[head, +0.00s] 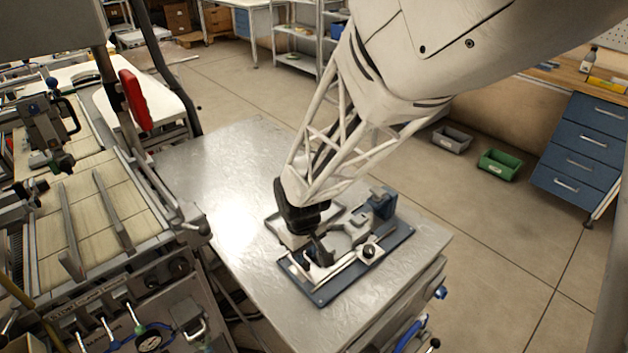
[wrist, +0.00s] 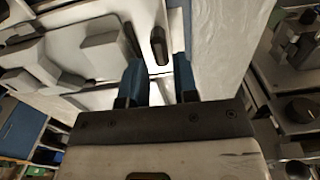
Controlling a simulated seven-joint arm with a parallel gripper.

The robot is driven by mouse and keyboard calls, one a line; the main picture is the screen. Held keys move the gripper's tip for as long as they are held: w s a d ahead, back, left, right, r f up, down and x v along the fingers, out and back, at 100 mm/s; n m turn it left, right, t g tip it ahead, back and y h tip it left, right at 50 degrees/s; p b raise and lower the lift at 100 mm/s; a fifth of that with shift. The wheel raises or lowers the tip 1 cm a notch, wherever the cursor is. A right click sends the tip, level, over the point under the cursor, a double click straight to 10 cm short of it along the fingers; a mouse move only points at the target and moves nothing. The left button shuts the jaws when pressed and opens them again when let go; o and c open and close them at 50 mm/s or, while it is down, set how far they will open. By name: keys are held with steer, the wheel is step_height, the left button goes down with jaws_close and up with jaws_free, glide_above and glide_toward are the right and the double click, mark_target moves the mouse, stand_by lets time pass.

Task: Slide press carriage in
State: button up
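The press fixture stands on a blue base plate (head: 322,297) on the metal table. It has pale metal blocks, a long pale rail and a dark round knob (head: 369,251). A blue-grey block (head: 382,202) stands at its back right. I cannot tell for certain which part is the carriage. My gripper (head: 318,252) points down at the left part of the fixture, and its wrist hides some of it. In the wrist view my gripper (wrist: 161,82) shows two blue fingers apart, with pale metal between them and no part visibly clamped. Contact with the fixture cannot be made out.
The bare metal tabletop (head: 225,170) is free behind and left of the fixture. A machine with rails (head: 115,215) stands close to the left. Grey (head: 452,138) and green (head: 499,164) bins lie on the floor near a blue drawer cabinet (head: 585,150).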

steer(key=shift+f, duration=1.9)
jaws_close()
